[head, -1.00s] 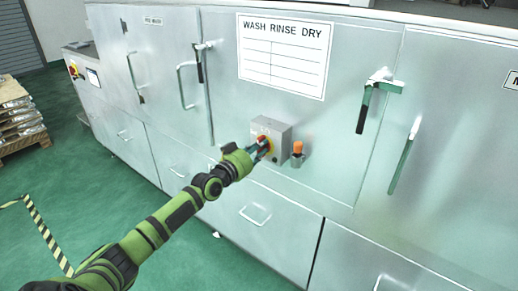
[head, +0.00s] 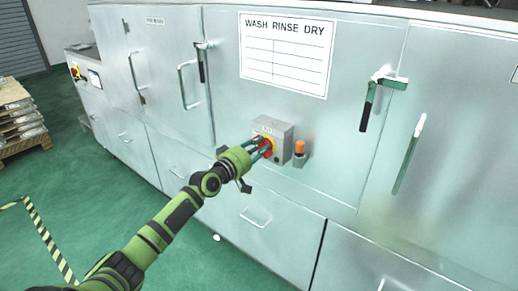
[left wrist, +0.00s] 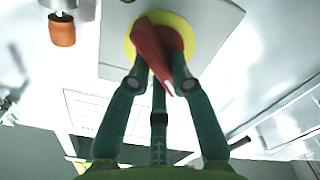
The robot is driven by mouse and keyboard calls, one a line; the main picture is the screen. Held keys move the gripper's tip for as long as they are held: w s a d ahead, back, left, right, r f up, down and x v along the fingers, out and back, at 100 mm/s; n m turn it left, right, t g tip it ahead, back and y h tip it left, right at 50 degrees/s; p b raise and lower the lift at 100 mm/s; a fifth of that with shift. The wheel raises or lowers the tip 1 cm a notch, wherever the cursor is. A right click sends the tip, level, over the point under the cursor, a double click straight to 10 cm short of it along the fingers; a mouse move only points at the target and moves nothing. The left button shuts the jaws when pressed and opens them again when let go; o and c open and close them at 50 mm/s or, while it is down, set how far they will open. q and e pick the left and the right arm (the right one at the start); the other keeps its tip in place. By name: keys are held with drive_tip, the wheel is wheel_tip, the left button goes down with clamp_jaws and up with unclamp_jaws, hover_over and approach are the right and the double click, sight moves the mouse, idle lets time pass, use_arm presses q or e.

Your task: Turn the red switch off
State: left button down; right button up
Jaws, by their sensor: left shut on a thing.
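The red switch (head: 267,148) sits on a yellow disc on the front of a grey box (head: 284,130) fixed to the washer. My left gripper (head: 262,147) is at the switch, and its fingers partly hide it in the head view. In the left wrist view the red handle (left wrist: 158,52) stands between my green fingers (left wrist: 157,85), with the yellow disc (left wrist: 186,37) behind it. The fingers are shut on the handle. The handle looks slanted in that view. My right gripper is not in view.
An orange lamp (head: 299,147) is mounted just right of the switch box; it also shows in the left wrist view (left wrist: 62,30). Door handles (head: 374,104) stick out of the steel front (head: 330,140). Stacked pallets (head: 18,118) stand far left.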

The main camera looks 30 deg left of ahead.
use_arm(q)
drive_tip(key=n, duration=0.4)
drive_tip(key=shift+a+f+n, duration=0.1)
drive_tip(key=shift+a+n, duration=0.05)
drive_tip(key=shift+n, duration=0.15)
drive_tip(key=shift+a+f+n, duration=0.1)
drive_tip(key=shift+n, duration=1.8)
drive_tip(key=c, duration=1.1)
unclamp_jaws()
drive_tip(key=shift+f, duration=0.1)
drive_tip(key=s+a, duration=0.1)
drive_tip(key=s, duration=1.1)
